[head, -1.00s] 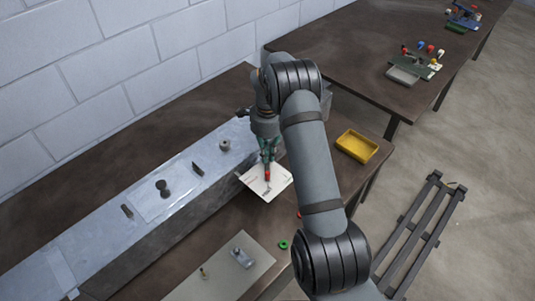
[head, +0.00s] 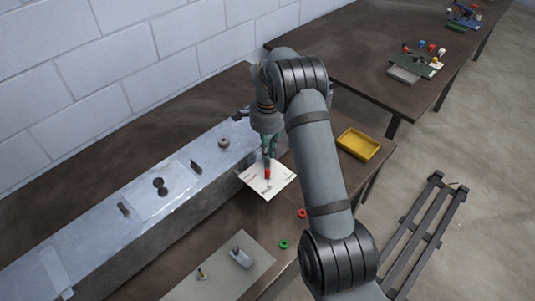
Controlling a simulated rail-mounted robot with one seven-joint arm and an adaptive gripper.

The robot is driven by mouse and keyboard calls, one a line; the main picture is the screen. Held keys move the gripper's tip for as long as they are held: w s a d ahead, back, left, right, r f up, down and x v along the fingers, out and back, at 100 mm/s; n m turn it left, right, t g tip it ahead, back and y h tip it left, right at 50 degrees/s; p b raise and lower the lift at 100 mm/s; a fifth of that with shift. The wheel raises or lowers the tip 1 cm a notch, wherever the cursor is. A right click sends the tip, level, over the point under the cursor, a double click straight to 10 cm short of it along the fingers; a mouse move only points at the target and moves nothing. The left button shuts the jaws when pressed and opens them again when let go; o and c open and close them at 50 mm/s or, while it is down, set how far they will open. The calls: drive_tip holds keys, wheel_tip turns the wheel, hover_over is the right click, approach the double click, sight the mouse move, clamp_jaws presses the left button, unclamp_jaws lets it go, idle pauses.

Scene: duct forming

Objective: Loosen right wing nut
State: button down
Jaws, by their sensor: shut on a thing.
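A long grey metal duct (head: 90,250) lies on the brown bench. On its top are two dark upright tabs, a right one (head: 196,167) and a left one (head: 124,209), which may be wing nuts; they are too small to tell. My gripper (head: 268,166) points down beyond the duct's right part, apart from both tabs. It is shut on a small red-ended thing (head: 268,174), over a white card (head: 254,182) with printed marks. I cannot tell whether the card is held or resting. The fingertips are small and partly blurred.
A dark round piece (head: 160,187) and a grey knob (head: 224,143) stand on the duct. A yellow tray (head: 358,144) is at right. A grey plate (head: 215,282) carries small fittings. Green (head: 284,244) and red (head: 302,213) rings lie near it. Bare bench lies behind the duct.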

drive_tip(key=shift+n, duration=0.9)
drive_tip(key=shift+b, duration=0.3)
drive_tip(key=c, duration=1.9)
unclamp_jaws()
drive_tip(key=shift+o, duration=0.2)
wheel_tip(320, 180, up, 12)
